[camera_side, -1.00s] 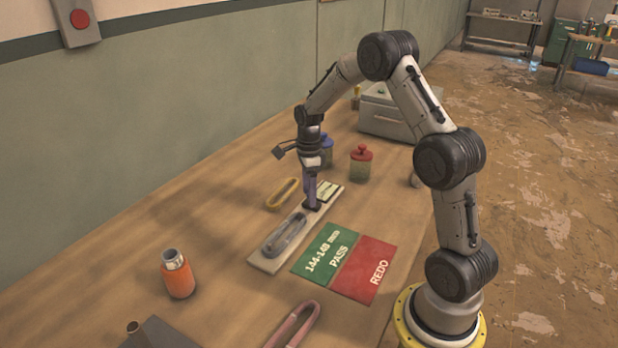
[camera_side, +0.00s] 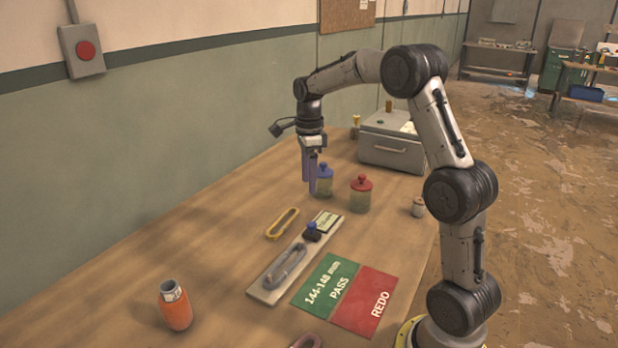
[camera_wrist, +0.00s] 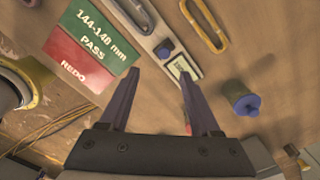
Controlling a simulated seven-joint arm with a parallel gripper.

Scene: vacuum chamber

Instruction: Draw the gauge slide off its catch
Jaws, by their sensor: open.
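The gauge is a pale flat board (camera_side: 264,293) lying on the table. Its slide, a dark block with a blue knob (camera_side: 312,231), sits on the board beside a small printed label (camera_side: 328,222). A grey oval link (camera_side: 285,267) lies on the board on the slide's other side. The slide also shows in the wrist view (camera_wrist: 165,49). My gripper (camera_side: 309,188) is in the air, above and clear of the slide. Its purple fingers (camera_wrist: 158,73) are apart and empty. I cannot make out the catch.
Next to the board lie a yellow link (camera_side: 282,223), a green PASS mat (camera_side: 325,284) and a red REDO mat (camera_side: 366,303). Blue-lidded (camera_side: 325,182) and red-lidded (camera_side: 361,194) jars stand behind. An orange flask (camera_side: 175,307) stands at the front left. A grey case (camera_side: 391,150) is at the back.

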